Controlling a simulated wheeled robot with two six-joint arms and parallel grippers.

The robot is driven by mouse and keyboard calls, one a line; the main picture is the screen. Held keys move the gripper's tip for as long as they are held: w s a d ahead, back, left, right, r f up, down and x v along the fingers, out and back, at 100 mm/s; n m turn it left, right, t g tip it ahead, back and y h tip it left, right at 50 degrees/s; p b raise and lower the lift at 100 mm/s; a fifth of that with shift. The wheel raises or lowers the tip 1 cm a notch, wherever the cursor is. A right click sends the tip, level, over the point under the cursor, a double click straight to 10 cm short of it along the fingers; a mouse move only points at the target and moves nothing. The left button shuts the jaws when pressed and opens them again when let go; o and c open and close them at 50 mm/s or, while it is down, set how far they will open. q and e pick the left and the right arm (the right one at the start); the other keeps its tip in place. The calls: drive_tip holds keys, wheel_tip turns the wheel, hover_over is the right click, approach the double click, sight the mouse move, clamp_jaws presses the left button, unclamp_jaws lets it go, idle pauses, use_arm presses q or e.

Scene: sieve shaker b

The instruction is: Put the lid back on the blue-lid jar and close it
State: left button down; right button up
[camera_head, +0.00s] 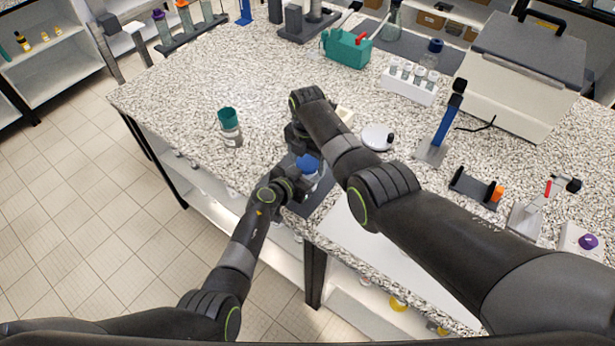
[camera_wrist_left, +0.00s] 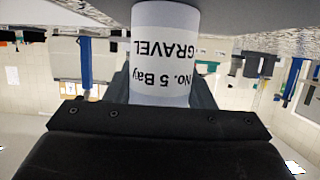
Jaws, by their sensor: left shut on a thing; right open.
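The jar (camera_wrist_left: 164,52) is a pale cylinder with a white label reading "No. 5 Bay GRAVEL", upside down in the left wrist view. My left gripper (camera_wrist_left: 160,92) is shut on it, one finger on each side. In the head view the blue lid (camera_head: 307,165) is at the jar's top, over a dark mat (camera_head: 318,200) near the bench's front edge. I cannot tell if it is fully seated. My right gripper (camera_head: 304,142) is open, just behind the lid; its fingertips are mostly hidden by my right arm.
A teal-topped jar (camera_head: 229,127) stands to the left on the speckled bench. A round white dish (camera_head: 377,138) and a blue-handled stand (camera_head: 440,135) are to the right. A white tube rack (camera_head: 408,86) and teal box (camera_head: 346,48) are behind. Bench left of the teal-topped jar is clear.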

drive_tip(key=shift+r, duration=2.05)
drive_tip(key=shift+r, duration=1.75)
drive_tip(key=shift+c, duration=0.4)
drive_tip(key=shift+f, duration=4.05)
